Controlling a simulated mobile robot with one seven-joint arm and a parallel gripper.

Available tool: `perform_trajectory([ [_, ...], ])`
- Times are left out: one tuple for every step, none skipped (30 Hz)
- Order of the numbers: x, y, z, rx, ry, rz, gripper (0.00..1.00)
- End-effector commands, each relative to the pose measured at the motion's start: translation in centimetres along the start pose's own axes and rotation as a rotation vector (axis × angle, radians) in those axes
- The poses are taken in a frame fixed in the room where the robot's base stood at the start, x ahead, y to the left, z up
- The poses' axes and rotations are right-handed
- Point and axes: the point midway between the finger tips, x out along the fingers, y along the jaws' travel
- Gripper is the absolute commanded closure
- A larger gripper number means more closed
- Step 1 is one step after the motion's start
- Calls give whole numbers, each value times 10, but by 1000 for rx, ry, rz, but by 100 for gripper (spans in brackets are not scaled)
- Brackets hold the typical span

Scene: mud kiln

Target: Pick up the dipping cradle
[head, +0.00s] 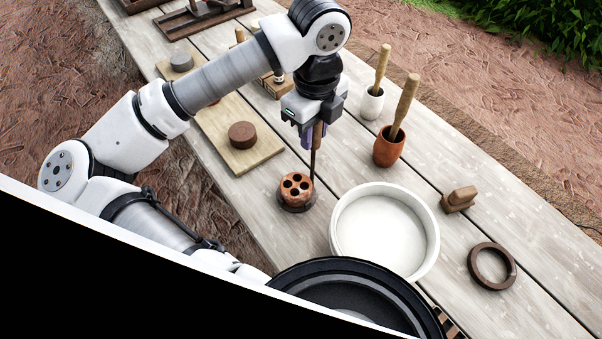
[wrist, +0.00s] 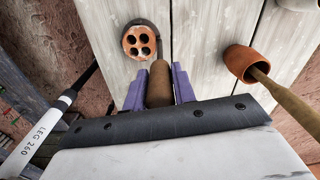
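The dipping cradle (head: 318,132) has a brown wooden handle on a thin dark rod, which runs down to a round dark base holding a reddish-brown block with several holes (head: 296,186). It stands upright on the table. In the wrist view the handle (wrist: 160,84) lies between the purple fingers of my gripper (wrist: 160,80), and the holed block (wrist: 139,40) shows beyond them. My gripper (head: 314,136) is above the table with its fingers close on both sides of the handle, and looks shut on it. The far finger is mostly hidden in the head view.
A wide white basin (head: 425,245) stands just right of the cradle. An orange pot (head: 387,152) and a white pot (head: 371,104) hold wooden-handled tools behind it. A board with a brown disc (head: 242,134) lies left. A wooden block (head: 459,198) and a dark ring (head: 478,270) lie right.

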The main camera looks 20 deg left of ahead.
Motion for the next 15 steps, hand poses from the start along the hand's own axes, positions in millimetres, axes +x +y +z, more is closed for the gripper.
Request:
perform_trajectory([
  [0, 0, 0, 0, 0, 0, 80],
  [0, 0, 0, 0, 0, 0, 84],
  [0, 0, 0, 0, 0, 0, 90],
  [0, 0, 0, 0, 0, 0, 94],
  [0, 0, 0, 0, 0, 0, 97],
  [-1, 0, 0, 0, -1, -1, 100],
  [-1, 0, 0, 0, -1, -1, 100],
  [-1, 0, 0, 0, 0, -1, 100],
  [-1, 0, 0, 0, -1, -1, 100],
  [-1, 0, 0, 0, -1, -1, 100],
  [-1, 0, 0, 0, -1, -1, 100],
  [-1, 0, 0, 0, -1, -1, 100],
  [-1, 0, 0, 0, -1, -1, 100],
  [-2, 0, 0, 0, -1, -1, 100],
  [-3, 0, 0, -1, -2, -1, 100],
])
